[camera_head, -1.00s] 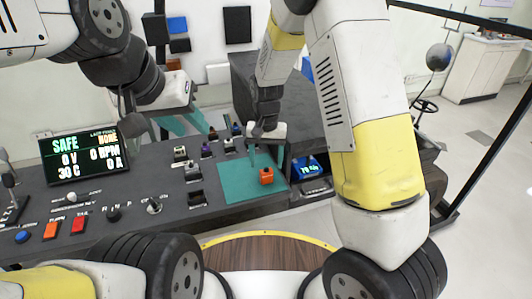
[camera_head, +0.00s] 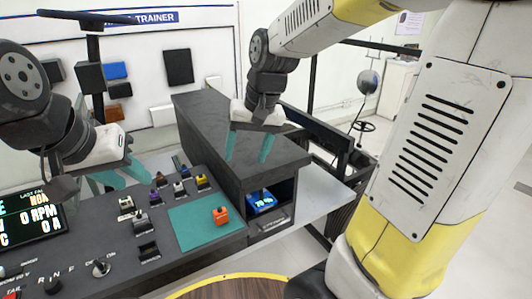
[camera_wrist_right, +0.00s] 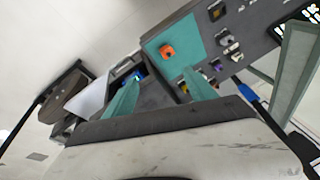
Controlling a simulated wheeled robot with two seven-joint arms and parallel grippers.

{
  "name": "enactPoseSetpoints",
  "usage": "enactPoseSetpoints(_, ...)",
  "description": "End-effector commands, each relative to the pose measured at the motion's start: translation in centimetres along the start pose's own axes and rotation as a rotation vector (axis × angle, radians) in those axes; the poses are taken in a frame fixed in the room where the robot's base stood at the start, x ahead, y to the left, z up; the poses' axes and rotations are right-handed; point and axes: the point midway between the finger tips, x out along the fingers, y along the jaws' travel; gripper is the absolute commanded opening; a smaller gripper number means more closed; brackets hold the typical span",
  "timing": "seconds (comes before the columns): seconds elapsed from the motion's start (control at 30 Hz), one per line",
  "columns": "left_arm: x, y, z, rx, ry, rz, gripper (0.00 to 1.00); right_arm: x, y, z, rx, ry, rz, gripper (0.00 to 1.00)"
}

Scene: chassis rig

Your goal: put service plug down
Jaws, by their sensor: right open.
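The orange service plug (camera_head: 221,217) stands on the teal mat (camera_head: 192,226) at the right end of the dark console. In the right wrist view the plug (camera_wrist_right: 168,52) also shows on the mat (camera_wrist_right: 187,30), clear of both fingers. My right gripper (camera_head: 248,154) is open and empty, with its teal fingers apart.
A dark box (camera_head: 215,125) stands behind the mat, with a lit blue device (camera_head: 262,202) in its opening. Several small coloured plugs or switches (camera_head: 181,190) line the console left of the mat. A lit display (camera_head: 35,220) stands at the far left. The bare mat around the plug is free.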

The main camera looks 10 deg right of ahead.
Motion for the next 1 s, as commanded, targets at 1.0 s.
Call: enactPoseSetpoints(1.0, 0.0, 0.0, 0.0, 0.000, 0.000, 0.000, 0.36, -7.8, 4.3, 9.9, -0.110, 0.311, 0.014, 0.65)
